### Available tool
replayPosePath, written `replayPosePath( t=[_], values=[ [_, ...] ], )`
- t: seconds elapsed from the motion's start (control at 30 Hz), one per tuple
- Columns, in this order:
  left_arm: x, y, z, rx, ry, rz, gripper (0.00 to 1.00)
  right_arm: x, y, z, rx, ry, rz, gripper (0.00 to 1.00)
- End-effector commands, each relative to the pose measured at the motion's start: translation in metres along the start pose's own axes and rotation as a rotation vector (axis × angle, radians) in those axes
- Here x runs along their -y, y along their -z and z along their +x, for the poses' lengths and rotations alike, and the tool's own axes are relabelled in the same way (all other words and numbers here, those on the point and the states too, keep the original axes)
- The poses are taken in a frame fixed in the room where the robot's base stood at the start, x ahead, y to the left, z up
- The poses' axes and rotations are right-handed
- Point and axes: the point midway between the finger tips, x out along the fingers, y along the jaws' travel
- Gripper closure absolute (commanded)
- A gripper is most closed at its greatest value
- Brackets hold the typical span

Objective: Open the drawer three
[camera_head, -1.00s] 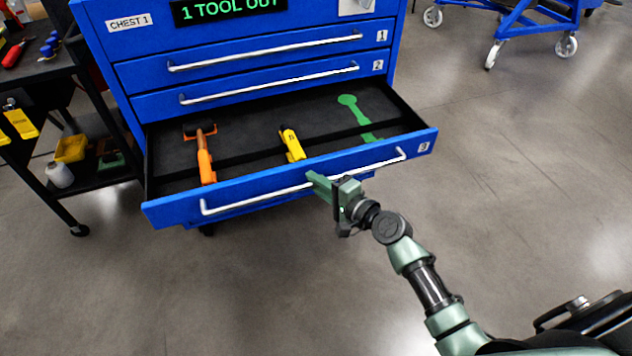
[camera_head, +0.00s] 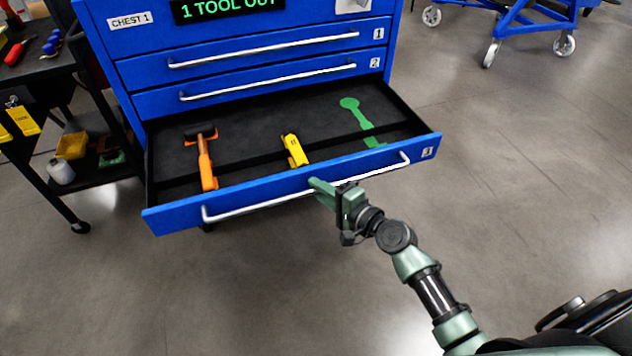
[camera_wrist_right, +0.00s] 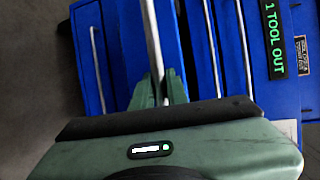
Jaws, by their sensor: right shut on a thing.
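Drawer three (camera_head: 290,192) of the blue chest is pulled out and shows its dark inside. Its front bears a label 3 and a long silver handle (camera_head: 250,206). My right gripper (camera_head: 318,187) is shut on this handle near its middle. In the right wrist view the handle (camera_wrist_right: 152,45) runs between the two green fingers (camera_wrist_right: 159,90). In the drawer lie an orange-handled hammer (camera_head: 206,165) and a yellow tool (camera_head: 294,150). A green tool-shaped patch (camera_head: 357,115) is at the right. My left gripper is not in view.
Drawers one (camera_head: 250,48) and two (camera_head: 255,84) are closed above. A sign (camera_head: 228,8) reads "1 TOOL OUT". A dark cart (camera_head: 50,110) with tools stands at the left, a blue wheeled stand (camera_head: 510,25) at the back right. The floor in front is clear.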

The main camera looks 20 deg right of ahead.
Motion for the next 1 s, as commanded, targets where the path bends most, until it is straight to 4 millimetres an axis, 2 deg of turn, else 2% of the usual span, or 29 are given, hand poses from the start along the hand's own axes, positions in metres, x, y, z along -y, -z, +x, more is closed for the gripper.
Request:
replayPosePath(
  t=[0.13,0.3,0.33,0.4,0.77,1.0],
  values=[
    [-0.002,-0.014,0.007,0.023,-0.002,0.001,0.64,-0.002,-0.001,-0.004,0.0,-0.003,-0.001,1.0],
    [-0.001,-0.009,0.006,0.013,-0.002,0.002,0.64,-0.001,-0.001,-0.003,0.0,-0.001,-0.001,1.0],
    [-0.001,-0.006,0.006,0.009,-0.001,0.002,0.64,-0.001,-0.001,-0.003,0.0,-0.001,-0.001,0.77],
    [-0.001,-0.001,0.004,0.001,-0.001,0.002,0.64,-0.001,-0.001,-0.003,0.0,-0.001,-0.001,0.64],
    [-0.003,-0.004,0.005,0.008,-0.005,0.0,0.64,-0.001,-0.001,-0.002,0.0,0.0,0.0,0.64],
    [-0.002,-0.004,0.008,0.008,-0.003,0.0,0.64,0.003,0.006,0.012,-0.001,0.002,0.0,0.64]
  ],
)
